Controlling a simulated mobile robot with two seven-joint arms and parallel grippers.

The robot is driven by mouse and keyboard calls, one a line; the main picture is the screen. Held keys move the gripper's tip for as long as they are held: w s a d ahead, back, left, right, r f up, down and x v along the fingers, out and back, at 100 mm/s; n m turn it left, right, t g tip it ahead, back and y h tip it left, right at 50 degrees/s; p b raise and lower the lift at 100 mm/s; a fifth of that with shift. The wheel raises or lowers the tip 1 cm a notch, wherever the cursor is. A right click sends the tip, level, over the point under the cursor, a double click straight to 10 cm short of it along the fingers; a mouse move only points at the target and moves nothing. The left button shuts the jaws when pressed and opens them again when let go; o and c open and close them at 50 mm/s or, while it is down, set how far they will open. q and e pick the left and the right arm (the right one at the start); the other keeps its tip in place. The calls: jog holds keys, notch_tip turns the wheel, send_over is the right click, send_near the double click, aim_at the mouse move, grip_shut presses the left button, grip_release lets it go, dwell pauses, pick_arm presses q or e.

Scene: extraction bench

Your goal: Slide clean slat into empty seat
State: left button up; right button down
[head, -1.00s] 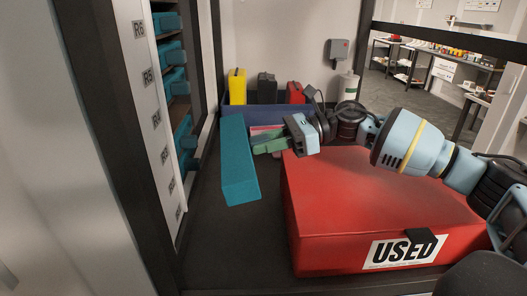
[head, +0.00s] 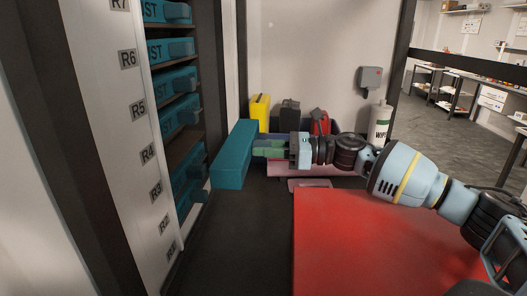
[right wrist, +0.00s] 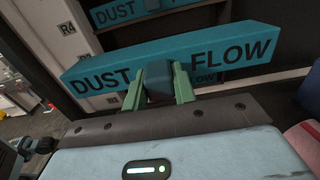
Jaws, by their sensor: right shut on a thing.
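A long teal slat (head: 232,155) is held level in the air, its near end at the rack's front edge. My right gripper (head: 272,148) is shut on the slat's handle. In the right wrist view, the green fingers (right wrist: 158,86) pinch a dark teal block on the slat (right wrist: 225,55), whose face reads "DUST" and "FLOW". The rack (head: 145,155) at the left has labelled seats with several teal slats in them. A dark gap, the empty seat (head: 183,148), shows between slats, near the R4 and R5 labels. My left gripper is out of view.
A red box (head: 385,240) fills the lower right under my right arm. Yellow (head: 259,110), black (head: 289,113) and red (head: 319,121) items stand at the back beside a wipes canister (head: 380,125). The dark bench between rack and box is clear.

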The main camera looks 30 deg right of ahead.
aim_at(228, 148)
jog(key=shift+w+r, duration=0.1)
jog(key=shift+a, duration=0.15)
jog(key=shift+b+x, duration=0.5)
jog(key=shift+x, duration=7.8)
jog(key=shift+w, duration=0.1)
jog(key=shift+f, duration=0.2)
jog(key=c, duration=1.1)
grip_release()
jog(key=shift+o, duration=0.2)
jog(key=shift+p+v, duration=0.5)
jog(key=shift+v, duration=3.45)
